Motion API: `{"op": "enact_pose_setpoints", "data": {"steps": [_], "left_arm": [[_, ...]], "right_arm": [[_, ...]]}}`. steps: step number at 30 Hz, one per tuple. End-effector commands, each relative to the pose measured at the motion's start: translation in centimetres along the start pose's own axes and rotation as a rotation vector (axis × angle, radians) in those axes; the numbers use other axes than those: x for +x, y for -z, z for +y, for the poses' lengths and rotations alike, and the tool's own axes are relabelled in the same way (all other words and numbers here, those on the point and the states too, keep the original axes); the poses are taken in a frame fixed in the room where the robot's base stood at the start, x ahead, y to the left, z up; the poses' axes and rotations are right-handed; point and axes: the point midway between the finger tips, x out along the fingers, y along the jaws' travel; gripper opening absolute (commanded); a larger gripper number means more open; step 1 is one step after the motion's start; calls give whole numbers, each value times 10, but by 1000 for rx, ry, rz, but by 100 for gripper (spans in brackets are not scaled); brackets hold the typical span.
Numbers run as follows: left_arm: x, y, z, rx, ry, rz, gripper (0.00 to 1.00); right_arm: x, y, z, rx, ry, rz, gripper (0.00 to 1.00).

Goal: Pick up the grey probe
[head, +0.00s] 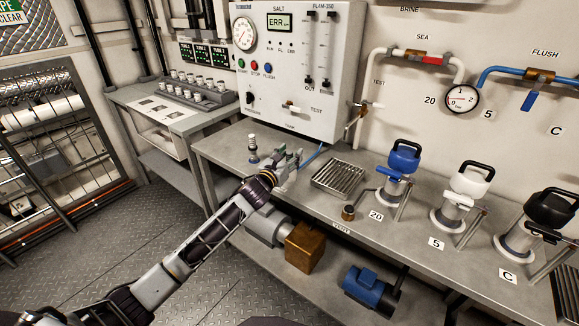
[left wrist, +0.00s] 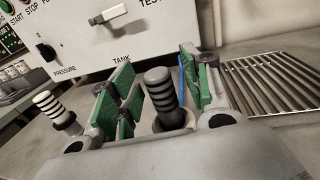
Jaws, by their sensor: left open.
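The grey probe (left wrist: 160,92) is a dark grey ribbed handle. In the head view my left gripper (head: 289,160) is over the bench below the panel, and I cannot pick out the grey probe clearly there. My right gripper is not in view.
A white ribbed probe (head: 252,146) stands left of the gripper; it also shows in the left wrist view (left wrist: 57,112). A metal drain grate (head: 338,178) lies to the right. The control panel (head: 290,75) is behind. Blue, white and black-topped vessels stand farther right.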

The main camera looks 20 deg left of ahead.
Motion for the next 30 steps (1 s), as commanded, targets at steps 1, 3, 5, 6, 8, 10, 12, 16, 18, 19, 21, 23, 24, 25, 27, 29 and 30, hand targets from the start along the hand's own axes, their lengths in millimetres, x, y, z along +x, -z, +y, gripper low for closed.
{"op": "enact_pose_setpoints", "data": {"steps": [1, 3, 5, 6, 8, 10, 12, 16, 18, 19, 21, 23, 24, 25, 27, 29, 30], "left_arm": [[0, 0, 0, 0, 0, 0, 48], [0, 0, 0, 0, 0, 0, 48], [0, 0, 0, 0, 0, 0, 48], [0, 0, 0, 0, 0, 0, 48], [0, 0, 0, 0, 0, 0, 48], [0, 0, 0, 0, 0, 0, 48], [0, 0, 0, 0, 0, 0, 39], [0, 0, 0, 0, -1, 0, 22], [0, 0, 0, 0, -1, 0, 13], [0, 0, 0, 0, -1, 0, 9], [0, 0, 0, 0, -1, 0, 0], [0, 0, 0, 0, -1, 0, 0], [0, 0, 0, 0, 0, 0, 0], [0, 0, 0, 0, 0, 0, 0], [0, 0, 0, 0, -1, 0, 0], [0, 0, 0, 0, -1, 0, 0], [0, -1, 0, 0, 0, 0, 0]], "right_arm": [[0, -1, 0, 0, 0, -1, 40], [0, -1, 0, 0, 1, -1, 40], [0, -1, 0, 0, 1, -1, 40], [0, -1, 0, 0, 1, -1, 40], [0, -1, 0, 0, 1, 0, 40], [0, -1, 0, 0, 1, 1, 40], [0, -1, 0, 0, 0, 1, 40], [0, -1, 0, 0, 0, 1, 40], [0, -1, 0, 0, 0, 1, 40], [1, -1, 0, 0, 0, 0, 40], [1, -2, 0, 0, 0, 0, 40], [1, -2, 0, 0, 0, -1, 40], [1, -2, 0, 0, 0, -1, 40], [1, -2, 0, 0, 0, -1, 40], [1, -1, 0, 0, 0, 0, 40], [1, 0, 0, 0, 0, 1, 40], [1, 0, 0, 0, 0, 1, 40]]}}
